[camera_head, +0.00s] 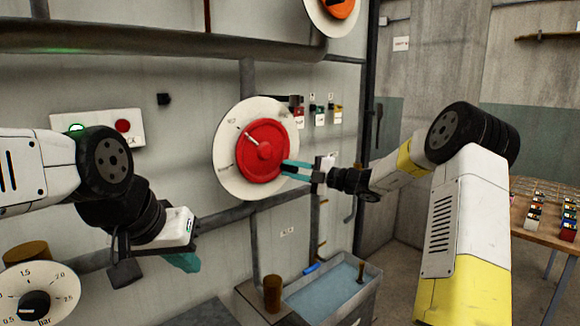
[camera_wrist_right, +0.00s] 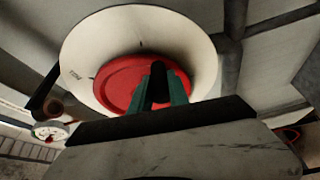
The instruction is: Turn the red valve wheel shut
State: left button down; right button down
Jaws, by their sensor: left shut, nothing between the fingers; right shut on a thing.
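The red valve wheel (camera_head: 262,143) is a round red disc with a hub, on a white round plate (camera_head: 227,168) with dark markings on the wall. A light pointer mark lies on the wheel's upper left. My right gripper (camera_head: 287,168) reaches in from the right with teal fingers at the wheel's lower right rim, shut on the wheel. In the right wrist view the red wheel (camera_wrist_right: 115,80) fills the middle and the teal fingers (camera_wrist_right: 158,80) overlap its lower right edge. My left gripper (camera_head: 185,262) is low on the left, away from the wheel, shut and empty.
A panel with a green light and a red button (camera_head: 123,126) is on the wall at left. A dial in bar (camera_head: 60,283) is at lower left. A water basin (camera_head: 330,290) stands below. Pipes cross the wall. A table (camera_head: 545,225) with small items is at right.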

jog(key=shift+s+a+f, duration=0.2)
jog(key=shift+a+f, duration=0.1)
jog(key=shift+f, duration=0.05)
dwell(0.3)
jog(key=c, duration=1.3)
grip_release()
jog(key=shift+o, duration=0.2)
jog(key=shift+r, duration=0.1)
jog(key=shift+d, duration=0.3)
jog(key=v, duration=0.7)
jog(key=shift+s+d, duration=0.1)
jog(key=shift+s, duration=0.05)
